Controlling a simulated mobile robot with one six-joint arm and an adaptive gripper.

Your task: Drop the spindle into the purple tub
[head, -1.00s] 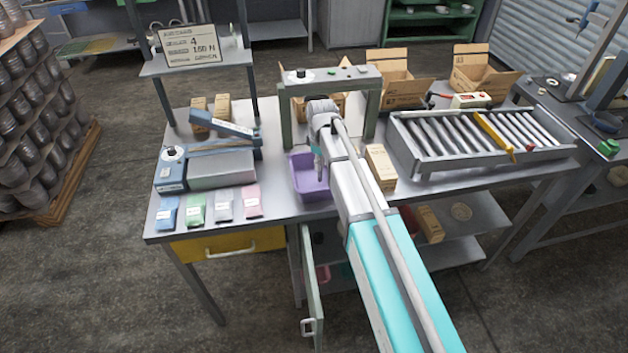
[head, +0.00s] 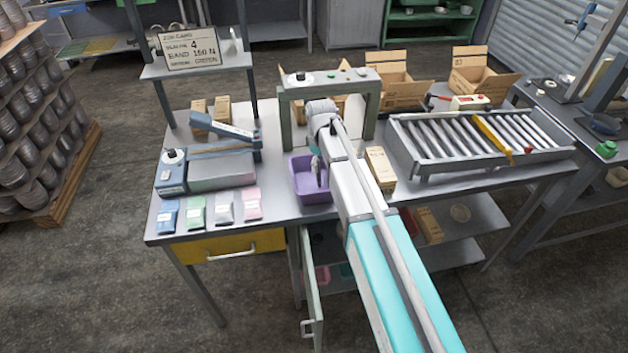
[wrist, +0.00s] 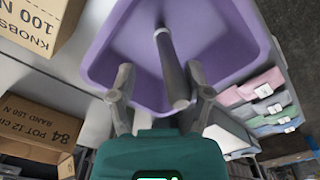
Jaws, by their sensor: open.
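The purple tub (head: 313,196) stands on the bench, in front of the grey arch. In the wrist view the purple tub (wrist: 105,62) fills the upper middle, its open inside facing me. My gripper (wrist: 160,67) is open above the tub, its two grey fingers spread apart. The spindle (wrist: 172,72), a grey rod, shows between the fingers, with a gap on each side. Its far end is over the tub's inside; I cannot tell whether it touches the floor. In the head view my gripper (head: 317,168) is small and partly hidden by my arm.
A grey arch (head: 287,120) stands close behind the tub. A small carton (head: 380,169) stands right of my arm. Several coloured packets (head: 196,212) lie at the front left, beside a blue-grey bench device (head: 172,175). A roller tray (head: 420,163) takes up the right side.

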